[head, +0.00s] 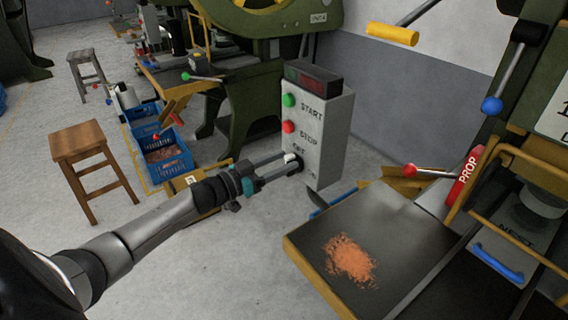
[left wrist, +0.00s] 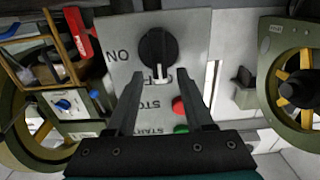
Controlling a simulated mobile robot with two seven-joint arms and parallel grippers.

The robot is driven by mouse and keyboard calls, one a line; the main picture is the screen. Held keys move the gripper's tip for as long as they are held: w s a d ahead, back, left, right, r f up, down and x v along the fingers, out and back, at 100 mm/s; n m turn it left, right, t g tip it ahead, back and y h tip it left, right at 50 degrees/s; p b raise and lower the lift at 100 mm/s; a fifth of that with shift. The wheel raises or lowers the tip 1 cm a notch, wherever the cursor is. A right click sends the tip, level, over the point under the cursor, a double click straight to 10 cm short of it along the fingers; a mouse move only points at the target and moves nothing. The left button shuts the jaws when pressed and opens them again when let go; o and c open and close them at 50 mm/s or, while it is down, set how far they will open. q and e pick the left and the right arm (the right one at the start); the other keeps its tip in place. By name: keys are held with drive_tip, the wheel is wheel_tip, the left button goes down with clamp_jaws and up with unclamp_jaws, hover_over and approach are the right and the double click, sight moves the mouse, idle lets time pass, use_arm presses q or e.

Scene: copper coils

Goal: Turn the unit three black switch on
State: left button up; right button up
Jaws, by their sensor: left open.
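A grey control box (head: 320,125) stands at the middle of the head view, with a green START button (head: 289,100) and a red STOP button (head: 289,127). Its black rotary switch (left wrist: 157,45) shows in the left wrist view, with the white pointer toward the OFF label; the ON label is off to one side. In the head view the switch is partly hidden by my left gripper (head: 289,163). My left gripper (left wrist: 159,78) is open, its two fingers apart and pointing at the switch, the pointer between them in the picture. I cannot tell whether they touch it. My right gripper is not in view.
A machine table (head: 390,245) with copper-coloured bits (head: 350,260) stands at the right, below levers and a red PROP part (head: 464,177). A wooden stool (head: 85,150) and blue crates (head: 163,155) stand at the left. The floor at lower middle is clear.

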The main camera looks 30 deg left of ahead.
use_arm(q)
drive_tip(key=shift+w+d, duration=0.2)
drive_tip(key=shift+w, duration=0.25)
drive_tip(key=shift+c, duration=0.3)
clamp_jaws()
